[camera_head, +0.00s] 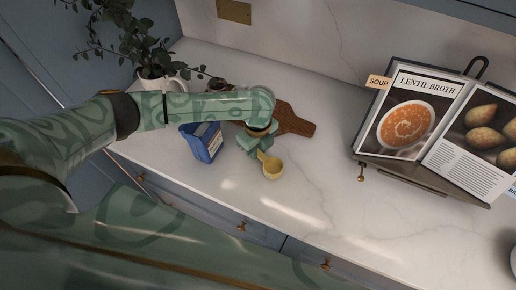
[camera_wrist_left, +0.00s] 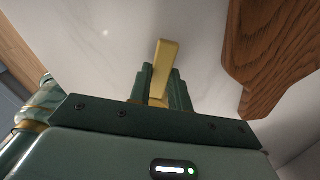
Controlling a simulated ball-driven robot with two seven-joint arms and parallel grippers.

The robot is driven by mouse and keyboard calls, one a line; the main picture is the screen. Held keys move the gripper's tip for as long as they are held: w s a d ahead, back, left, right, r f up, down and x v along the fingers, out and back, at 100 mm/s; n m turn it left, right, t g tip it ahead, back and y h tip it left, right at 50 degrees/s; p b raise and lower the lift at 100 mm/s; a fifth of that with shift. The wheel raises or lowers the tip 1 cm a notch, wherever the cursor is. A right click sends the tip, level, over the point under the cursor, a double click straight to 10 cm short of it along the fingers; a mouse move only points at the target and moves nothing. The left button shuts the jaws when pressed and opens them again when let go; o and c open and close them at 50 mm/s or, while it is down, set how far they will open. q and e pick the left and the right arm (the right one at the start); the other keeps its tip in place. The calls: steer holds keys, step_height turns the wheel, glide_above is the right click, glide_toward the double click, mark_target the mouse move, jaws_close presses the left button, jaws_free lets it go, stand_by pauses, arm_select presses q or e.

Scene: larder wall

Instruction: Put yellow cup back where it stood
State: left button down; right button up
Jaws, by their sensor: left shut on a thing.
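The small yellow cup (camera_head: 273,169), with a short handle, is at my left gripper (camera_head: 262,155), over the marble counter near its front edge. I cannot tell whether the cup touches the counter. My right gripper is in neither view.
A blue box (camera_head: 202,143) stands left of the gripper. A wooden board (camera_head: 294,121) lies behind it and also shows in the wrist view (camera_wrist_left: 275,55). A potted plant (camera_head: 160,80) stands back left, a cookbook on a stand (camera_head: 410,175) right. The counter (camera_head: 320,190) between is clear.

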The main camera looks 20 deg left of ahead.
arm_select(q)
steer(key=c, duration=1.3)
jaws_free()
steer(key=shift+f, duration=0.15)
step_height(320, 180, up, 12)
steer(key=p, duration=0.3)
steer(key=shift+r+p, duration=0.2)
steer(key=shift+p, duration=0.15)
